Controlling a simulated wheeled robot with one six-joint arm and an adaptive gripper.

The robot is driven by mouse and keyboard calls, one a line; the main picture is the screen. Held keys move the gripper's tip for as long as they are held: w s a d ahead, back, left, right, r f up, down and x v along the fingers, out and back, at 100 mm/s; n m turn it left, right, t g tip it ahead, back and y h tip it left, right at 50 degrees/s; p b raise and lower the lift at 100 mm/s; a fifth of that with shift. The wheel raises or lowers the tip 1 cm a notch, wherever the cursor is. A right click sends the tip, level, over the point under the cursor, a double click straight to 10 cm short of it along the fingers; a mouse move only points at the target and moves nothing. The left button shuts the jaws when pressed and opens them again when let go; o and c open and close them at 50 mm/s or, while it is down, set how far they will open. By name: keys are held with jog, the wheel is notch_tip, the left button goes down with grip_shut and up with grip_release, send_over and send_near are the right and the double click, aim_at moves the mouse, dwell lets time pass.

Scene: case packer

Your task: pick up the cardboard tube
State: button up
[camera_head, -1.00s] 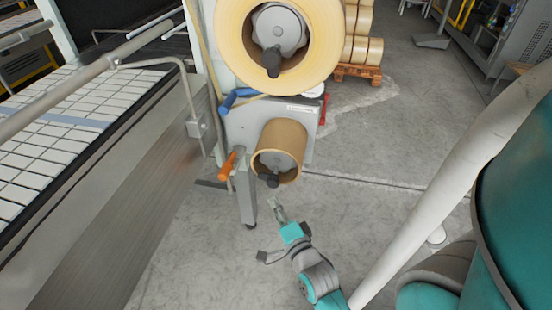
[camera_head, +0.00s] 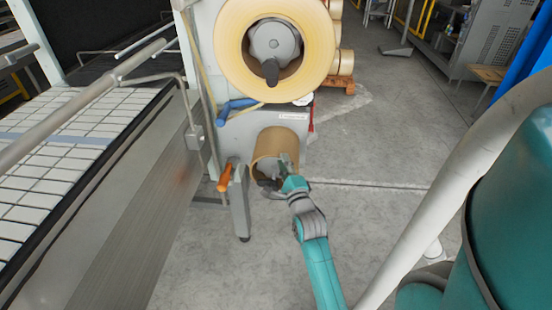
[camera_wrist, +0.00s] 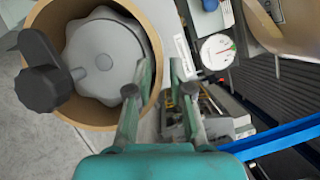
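The brown cardboard tube (camera_head: 274,146) sits on the lower spindle of the machine, its open end facing me. In the wrist view the tube's rim (camera_wrist: 96,7) rings a grey hub (camera_wrist: 104,52) with a dark knob. My gripper (camera_head: 286,162) is at the right side of the tube's open end. In the wrist view my gripper (camera_wrist: 163,65) is open. Its left finger overlaps the tube's opening and right rim, and its right finger is outside the rim. I cannot tell whether either finger touches the tube.
A large roll of tape (camera_head: 232,75) hangs on a spindle just above the tube. An orange handle (camera_head: 225,177) and a grey leg (camera_head: 240,205) are to the left. The conveyor (camera_head: 110,225) runs along the left.

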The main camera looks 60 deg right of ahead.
aim_at(276, 144)
jog(key=shift+x, duration=2.75)
grip_shut()
